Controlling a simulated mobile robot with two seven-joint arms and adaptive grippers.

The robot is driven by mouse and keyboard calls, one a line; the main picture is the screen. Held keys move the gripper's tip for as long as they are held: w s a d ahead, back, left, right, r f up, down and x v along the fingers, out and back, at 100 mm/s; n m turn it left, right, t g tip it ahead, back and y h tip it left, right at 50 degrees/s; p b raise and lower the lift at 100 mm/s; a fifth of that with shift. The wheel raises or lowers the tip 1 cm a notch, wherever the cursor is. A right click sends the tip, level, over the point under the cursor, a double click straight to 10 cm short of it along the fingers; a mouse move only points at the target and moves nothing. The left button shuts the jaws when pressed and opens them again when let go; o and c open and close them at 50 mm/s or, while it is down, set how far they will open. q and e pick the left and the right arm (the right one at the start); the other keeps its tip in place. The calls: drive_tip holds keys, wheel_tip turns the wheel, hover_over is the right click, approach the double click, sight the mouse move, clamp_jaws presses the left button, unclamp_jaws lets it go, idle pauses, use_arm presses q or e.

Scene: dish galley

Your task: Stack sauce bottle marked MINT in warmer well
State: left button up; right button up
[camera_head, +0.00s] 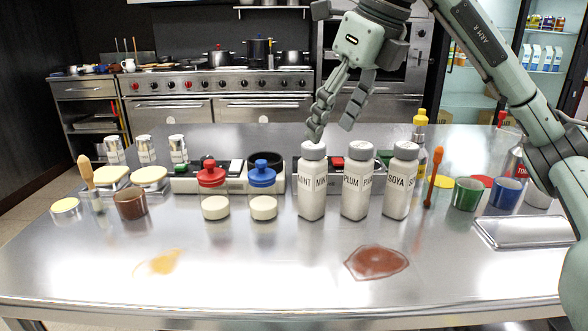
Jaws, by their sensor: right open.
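The sauce bottle marked MINT (311,196) stands upright on the steel counter, pale with a grey cap, leftmost of three similar bottles. My right gripper (333,128) is open and empty, pointing down above and slightly right of its cap. One fingertip appears just over the cap; I cannot tell whether it touches. A dark round well (265,157), possibly the warmer well, shows in the low unit behind the blue-lidded jar; its inside is mostly hidden. My left gripper is not in view.
The PLUM bottle (358,192) and SOYA bottle (400,190) stand close on the right. A red-lidded jar (214,182) and a blue-lidded jar (262,178) stand left. The front counter is clear except for an orange smear and a red-brown patch (376,262).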

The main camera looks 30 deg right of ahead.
sight(323, 153)
drive_tip(key=b+x, duration=0.2)
drive_tip(key=x, duration=0.3)
drive_tip(key=shift+s+d, duration=0.15)
drive_tip(key=shift+s, duration=0.05)
drive_tip(key=shift+w+f, duration=0.2)
drive_tip(key=shift+f, duration=0.25)
drive_tip(key=x, duration=0.5)
drive_tip(key=shift+w+f, duration=0.25)
drive_tip(key=shift+f, duration=0.05)
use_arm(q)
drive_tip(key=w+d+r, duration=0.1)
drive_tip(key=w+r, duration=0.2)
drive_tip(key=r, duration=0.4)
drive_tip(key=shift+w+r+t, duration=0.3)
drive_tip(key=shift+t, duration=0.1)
use_arm(e)
clamp_jaws()
